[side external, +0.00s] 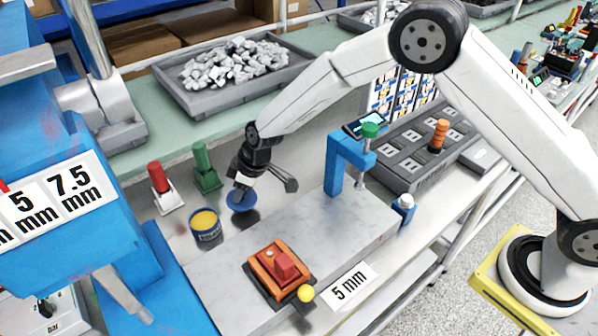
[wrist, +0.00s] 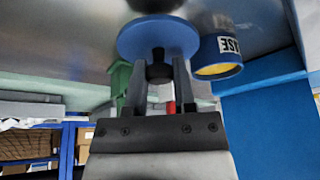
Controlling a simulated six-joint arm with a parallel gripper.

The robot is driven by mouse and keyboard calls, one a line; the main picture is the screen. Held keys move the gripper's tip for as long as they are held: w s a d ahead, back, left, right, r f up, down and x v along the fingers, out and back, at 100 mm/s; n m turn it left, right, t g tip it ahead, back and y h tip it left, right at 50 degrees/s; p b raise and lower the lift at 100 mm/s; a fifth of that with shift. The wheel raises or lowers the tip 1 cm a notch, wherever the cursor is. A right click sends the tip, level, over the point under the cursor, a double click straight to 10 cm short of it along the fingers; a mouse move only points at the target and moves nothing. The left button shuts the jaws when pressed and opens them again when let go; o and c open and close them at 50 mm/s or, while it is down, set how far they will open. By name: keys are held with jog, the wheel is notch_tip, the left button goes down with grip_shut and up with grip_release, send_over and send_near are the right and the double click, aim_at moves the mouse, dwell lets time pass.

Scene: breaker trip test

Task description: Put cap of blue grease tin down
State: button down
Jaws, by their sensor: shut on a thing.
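The blue cap (side external: 242,201) is a round disc with a dark knob. My gripper (side external: 243,183) points down and is shut on the cap by its knob, which shows between the fingers in the wrist view (wrist: 160,72). The cap is level and low over the grey metal table; I cannot tell whether it touches. The blue grease tin (side external: 206,226) stands uncapped to the left of the cap, apart from it, with yellow grease showing. The tin also shows in the wrist view (wrist: 219,58), right of the cap.
A green stand (side external: 205,168) and a red one (side external: 160,190) are behind and left of the cap. A blue clamp-like bracket (side external: 337,165) stands to the right on a stone slab (side external: 215,285). The slab carries a red-orange switch block (side external: 280,272). Bare metal surrounds the cap.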

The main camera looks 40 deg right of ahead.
jog(key=shift+f, duration=1.2)
jog(key=shift+f, duration=0.15)
jog(key=shift+c, duration=2.2)
grip_release()
jog(key=v, duration=1.2)
jog(key=shift+r, duration=0.2)
